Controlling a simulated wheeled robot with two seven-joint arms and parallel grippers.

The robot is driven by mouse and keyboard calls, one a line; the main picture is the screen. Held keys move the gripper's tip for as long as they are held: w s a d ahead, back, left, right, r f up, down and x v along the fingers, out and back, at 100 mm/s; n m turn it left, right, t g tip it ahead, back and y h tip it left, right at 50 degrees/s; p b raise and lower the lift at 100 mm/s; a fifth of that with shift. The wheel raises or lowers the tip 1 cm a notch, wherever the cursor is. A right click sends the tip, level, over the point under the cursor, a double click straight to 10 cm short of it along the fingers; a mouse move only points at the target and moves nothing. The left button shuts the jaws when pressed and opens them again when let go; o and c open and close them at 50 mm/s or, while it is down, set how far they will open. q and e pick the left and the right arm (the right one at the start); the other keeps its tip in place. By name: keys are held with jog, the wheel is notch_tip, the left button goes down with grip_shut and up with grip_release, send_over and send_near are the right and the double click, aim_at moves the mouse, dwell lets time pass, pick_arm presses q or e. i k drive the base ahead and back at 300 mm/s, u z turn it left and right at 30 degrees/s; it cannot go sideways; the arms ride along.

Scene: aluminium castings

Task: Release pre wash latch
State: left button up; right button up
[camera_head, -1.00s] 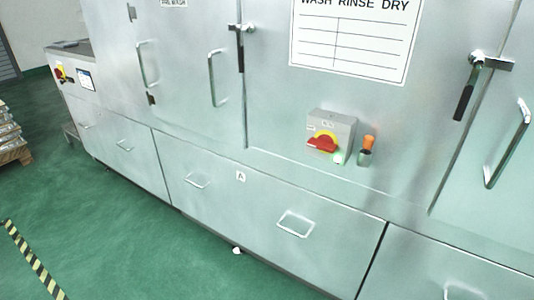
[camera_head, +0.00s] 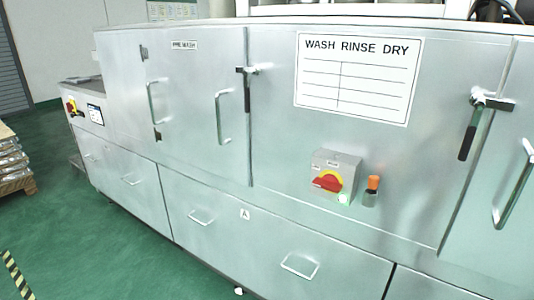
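The pre wash door (camera_head: 188,110) is a metal panel on the left part of the machine, with a small label reading PRE WASH (camera_head: 184,45) near its top. It looks shut. A latch (camera_head: 247,88) with a black handle hanging down sits at the door's right edge, its metal arm reaching right onto the WASH RINSE DRY panel. A vertical bar handle (camera_head: 222,117) is left of the latch. Neither of my grippers shows in the view.
A red and yellow switch box (camera_head: 333,178) and an orange-topped part (camera_head: 371,190) stick out from the middle panel. A second latch (camera_head: 472,125) is at the right. Drawers with handles run below. Green floor is open at the left, with a loaded pallet (camera_head: 14,170).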

aim_at(256, 70)
jog(key=u, duration=0.35)
jog(key=i, duration=1.3)
jog(key=z, duration=0.3)
